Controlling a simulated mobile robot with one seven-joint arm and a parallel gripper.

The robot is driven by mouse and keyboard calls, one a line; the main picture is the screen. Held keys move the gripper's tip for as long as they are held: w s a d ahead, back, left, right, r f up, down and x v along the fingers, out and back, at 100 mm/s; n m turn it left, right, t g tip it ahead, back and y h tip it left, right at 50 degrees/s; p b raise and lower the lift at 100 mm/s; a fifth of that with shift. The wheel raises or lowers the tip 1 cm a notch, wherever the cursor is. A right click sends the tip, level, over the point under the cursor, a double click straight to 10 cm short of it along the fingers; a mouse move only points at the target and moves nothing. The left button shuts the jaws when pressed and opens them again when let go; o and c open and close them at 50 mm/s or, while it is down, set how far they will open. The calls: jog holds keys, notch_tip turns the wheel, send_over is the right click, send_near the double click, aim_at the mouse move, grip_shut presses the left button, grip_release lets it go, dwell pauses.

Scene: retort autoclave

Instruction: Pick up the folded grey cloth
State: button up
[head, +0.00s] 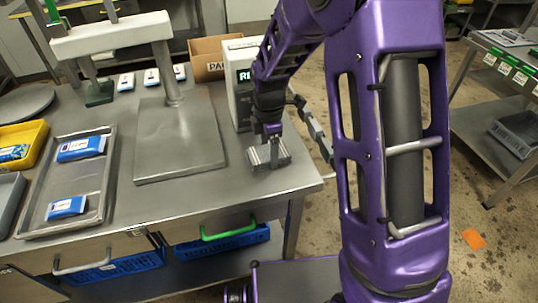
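The folded grey cloth (282,155) appears as a small striped grey stack at the right end of the steel table, near its front right corner. My gripper (273,158) points down over it, with its fingers at the middle of the cloth. The fingers cover part of the cloth and look thin from here. I cannot tell whether they are open or closed on it, or whether the cloth is off the tabletop.
A metal tray (101,180) with blue-white packets is further left. A cardboard box (208,66) stands at the back.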

aim_at(269, 152)
jog(key=c, duration=0.5)
jog(key=shift+o, duration=0.2)
notch_tip(269, 152, up, 10)
jog(key=p, duration=0.1)
jog(key=o, duration=0.6)
jog(key=c, duration=0.4)
jog(key=shift+c, duration=0.2)
